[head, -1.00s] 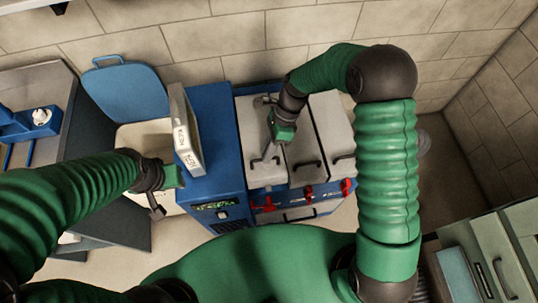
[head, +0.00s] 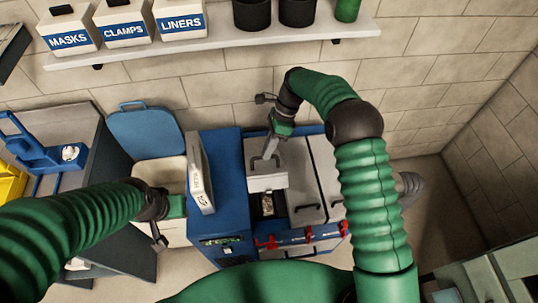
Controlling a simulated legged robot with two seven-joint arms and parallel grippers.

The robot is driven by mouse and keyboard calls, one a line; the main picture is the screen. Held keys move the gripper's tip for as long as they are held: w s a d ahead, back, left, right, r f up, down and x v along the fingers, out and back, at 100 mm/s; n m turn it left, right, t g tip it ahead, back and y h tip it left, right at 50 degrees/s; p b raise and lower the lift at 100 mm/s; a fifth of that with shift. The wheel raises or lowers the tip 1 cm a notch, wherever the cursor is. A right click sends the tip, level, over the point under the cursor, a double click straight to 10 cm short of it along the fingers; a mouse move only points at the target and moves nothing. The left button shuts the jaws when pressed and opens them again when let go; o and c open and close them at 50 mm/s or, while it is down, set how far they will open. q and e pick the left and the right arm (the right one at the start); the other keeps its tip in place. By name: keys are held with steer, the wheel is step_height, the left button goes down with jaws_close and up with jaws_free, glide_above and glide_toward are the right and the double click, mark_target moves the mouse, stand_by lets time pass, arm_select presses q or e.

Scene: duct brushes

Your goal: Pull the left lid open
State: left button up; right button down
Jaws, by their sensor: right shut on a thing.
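The left lid (head: 267,183) is a grey panel on the blue machine. It is tilted up, and its front edge stands above an opening (head: 268,206) that shows dark walls and some pale contents.
A pale box-like item (head: 200,175) stands on the blue top left of the lids. Red clamps (head: 310,234) line the machine's front. A shelf (head: 215,45) with labelled boxes is on the wall behind. A bin with an open blue lid (head: 145,130) stands left.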

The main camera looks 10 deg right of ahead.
arm_select(q)
steer(key=shift+f, duration=0.1)
arm_select(e)
steer(key=shift+w+d+f, duration=0.15)
steer(key=shift+w+f, duration=0.1)
steer(key=shift+w, duration=0.05)
steer(key=c, duration=1.7)
jaws_free()
steer(key=shift+w+f, duration=0.1)
steer(key=shift+c, duration=0.2)
steer(key=shift+o, duration=1.1)
steer(key=shift+w+f, duration=0.1)
steer(key=shift+w, duration=0.15)
steer(key=shift+o, duration=0.2)
steer(key=shift+w+f, duration=0.15)
steer(key=shift+w, duration=0.2)
steer(key=shift+s+r, duration=0.25)
steer(key=shift+s, duration=0.1)
arm_select(q)
steer(key=shift+w+f, duration=0.15)
steer(key=shift+w, duration=0.45)
steer(key=shift+w, duration=0.1)
arm_select(e)
steer(key=shift+w+f, duration=0.1)
